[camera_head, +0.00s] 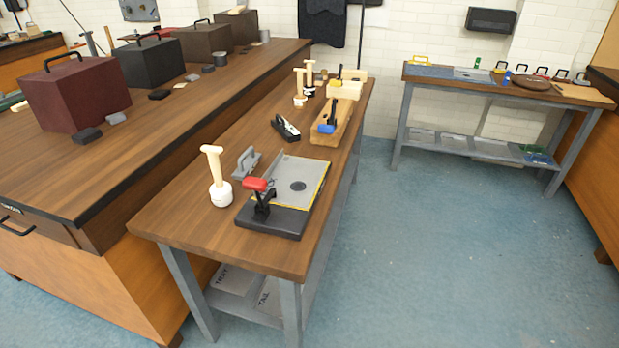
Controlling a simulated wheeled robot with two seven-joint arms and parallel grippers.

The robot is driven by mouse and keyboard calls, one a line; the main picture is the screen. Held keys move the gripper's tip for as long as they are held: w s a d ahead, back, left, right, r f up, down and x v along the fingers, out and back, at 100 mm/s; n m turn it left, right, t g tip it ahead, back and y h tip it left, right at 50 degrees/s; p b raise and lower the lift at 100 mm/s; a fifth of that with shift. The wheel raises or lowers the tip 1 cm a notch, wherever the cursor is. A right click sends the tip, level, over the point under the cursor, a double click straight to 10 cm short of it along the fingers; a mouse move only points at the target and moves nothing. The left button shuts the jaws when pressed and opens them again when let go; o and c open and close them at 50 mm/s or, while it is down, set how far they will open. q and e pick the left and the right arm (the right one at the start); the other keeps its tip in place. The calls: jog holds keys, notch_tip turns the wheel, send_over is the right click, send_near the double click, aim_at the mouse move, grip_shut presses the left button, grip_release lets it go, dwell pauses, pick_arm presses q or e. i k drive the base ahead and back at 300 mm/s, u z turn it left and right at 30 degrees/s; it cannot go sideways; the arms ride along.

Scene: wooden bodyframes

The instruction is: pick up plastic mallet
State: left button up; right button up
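A mallet with a white, plastic-looking head (220,195) and a pale handle stands head-down near the front left of the narrow wooden bench (185,235). Two similar pale-handled mallets stand farther back on the same bench, one with a white head (299,101) and one partly hidden behind it (310,76). I cannot tell for certain what the heads are made of. Neither of my grippers shows in this view, and nothing touches the front mallet.
A black-based fixture with a red handle (256,184) and a grey bracket (246,163) stand close to the front mallet. A hand plane (286,129) lies farther back. A larger bench with toolboxes (75,95) borders the left. The blue floor (430,260) is clear at right.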

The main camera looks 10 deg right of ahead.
aim_at(221, 192)
jog(key=z, duration=0.4)
jog(key=i, duration=1)
